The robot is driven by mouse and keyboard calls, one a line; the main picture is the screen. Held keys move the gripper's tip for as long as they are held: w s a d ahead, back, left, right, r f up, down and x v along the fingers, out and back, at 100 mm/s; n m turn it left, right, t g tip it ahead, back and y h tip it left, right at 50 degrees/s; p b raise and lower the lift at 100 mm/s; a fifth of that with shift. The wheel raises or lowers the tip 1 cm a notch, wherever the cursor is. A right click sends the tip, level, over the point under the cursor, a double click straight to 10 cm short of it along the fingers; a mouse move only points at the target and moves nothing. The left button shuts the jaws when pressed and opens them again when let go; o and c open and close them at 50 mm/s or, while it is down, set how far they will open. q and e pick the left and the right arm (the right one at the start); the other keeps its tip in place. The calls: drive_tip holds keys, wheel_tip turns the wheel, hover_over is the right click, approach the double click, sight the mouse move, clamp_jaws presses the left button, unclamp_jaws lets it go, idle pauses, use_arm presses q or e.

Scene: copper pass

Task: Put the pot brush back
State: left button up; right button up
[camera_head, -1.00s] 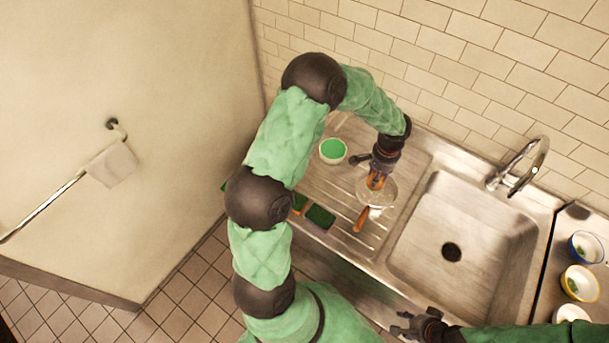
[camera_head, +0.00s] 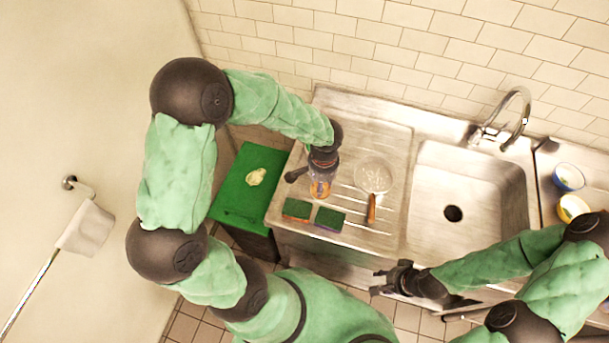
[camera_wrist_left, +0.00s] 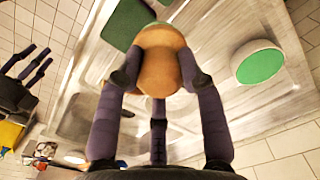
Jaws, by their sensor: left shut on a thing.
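My left gripper (camera_head: 321,188) is shut on a rounded orange-brown wooden thing (camera_wrist_left: 160,58), probably the pot brush; the fingers hide part of it. In the head view, it is over the left part of the ribbed drainboard, left of the strainer; whether the held thing touches the board I cannot tell. A white round pot with a green top (camera_wrist_left: 258,64) stands to the right of the held thing in the left wrist view. My arm hides this pot in the head view. My right gripper (camera_head: 384,281) is open and empty at the counter's front edge.
A round strainer (camera_head: 373,174) with a wooden handle lies on the drainboard. Two green-topped sponges (camera_head: 329,218) lie near its front edge. A green board (camera_head: 238,195) is at the left, and the empty sink (camera_head: 480,190) and tap (camera_head: 516,110) are at the right.

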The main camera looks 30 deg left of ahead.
use_arm(q)
drive_tip(key=w+a+f, duration=0.4)
drive_tip(key=a+f, duration=0.1)
drive_tip(key=w+a+f, duration=0.2)
drive_tip(key=a+f, duration=0.1)
drive_tip(key=shift+w+a+f+p, duration=0.1)
drive_tip(key=shift+a+f+p, duration=0.15)
drive_tip(key=shift+p, duration=0.15)
drive_tip(key=shift+d+f, duration=0.1)
drive_tip(key=shift+f, duration=1.3)
drive_tip(key=shift+f, duration=0.15)
drive_tip(key=o, duration=1)
